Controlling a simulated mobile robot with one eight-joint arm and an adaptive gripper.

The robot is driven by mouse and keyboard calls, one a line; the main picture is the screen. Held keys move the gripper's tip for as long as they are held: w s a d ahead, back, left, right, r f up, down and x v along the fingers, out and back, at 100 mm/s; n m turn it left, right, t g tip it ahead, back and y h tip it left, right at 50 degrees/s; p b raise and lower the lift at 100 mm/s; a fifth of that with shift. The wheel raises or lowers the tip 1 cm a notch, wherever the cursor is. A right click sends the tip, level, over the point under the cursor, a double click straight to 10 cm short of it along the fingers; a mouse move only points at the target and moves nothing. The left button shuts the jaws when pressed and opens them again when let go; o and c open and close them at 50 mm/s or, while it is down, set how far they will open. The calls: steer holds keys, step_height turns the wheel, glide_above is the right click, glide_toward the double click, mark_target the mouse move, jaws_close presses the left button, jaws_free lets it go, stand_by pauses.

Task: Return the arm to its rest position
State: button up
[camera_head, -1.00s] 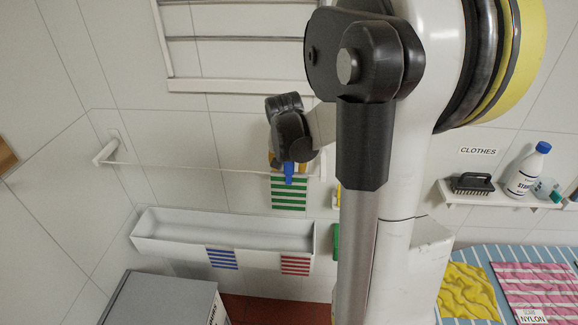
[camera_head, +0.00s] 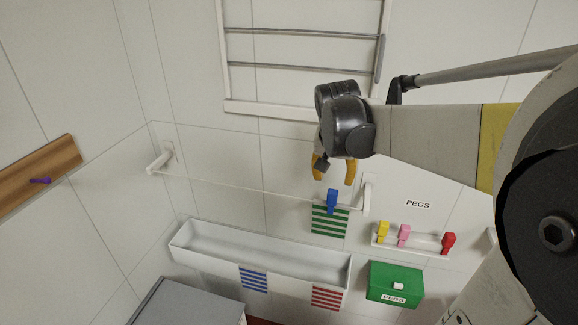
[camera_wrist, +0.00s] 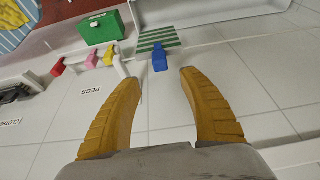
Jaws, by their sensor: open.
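My gripper (camera_head: 334,177) is open and empty, its two yellow fingers apart, just above the right end of the clothesline. In the wrist view the open fingers (camera_wrist: 158,75) frame a bare patch of tiled wall. A blue peg (camera_head: 332,201) sits on the line at the top of a green-striped cloth (camera_head: 329,222). The blue peg also shows in the wrist view (camera_wrist: 160,60), beyond the fingertips and apart from them. The arm reaches in from the right in the head view.
A white trough (camera_head: 260,262) is below the line. A peg shelf (camera_head: 420,248) with yellow, pink and red pegs is at right, above a green PEGS box (camera_head: 394,284). A wall rack (camera_head: 300,108) is above. A grey box (camera_head: 185,305) stands lower left.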

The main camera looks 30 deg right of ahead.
steer(key=s+a+f+n+t+y+b, duration=0.1)
steer(key=s+a+f+n+b, duration=0.2)
steer(key=a+f+b, duration=0.2)
steer(key=s+a+f+n+t+y+b, duration=0.1)
steer(key=s+a+f+n+b, duration=0.2)
steer(key=a, duration=0.9)
steer(key=s+a+f+n+t+y+b, duration=0.1)
steer(key=s+a+f+n+t+b, duration=0.1)
steer(key=a+f+b, duration=0.6)
step_height(320, 180, down, 3)
steer(key=shift+s+a+r+n+y, duration=0.1)
steer(key=shift+s+a+n+y, duration=0.3)
steer(key=shift+n, duration=0.6)
steer(key=shift+a, duration=0.1)
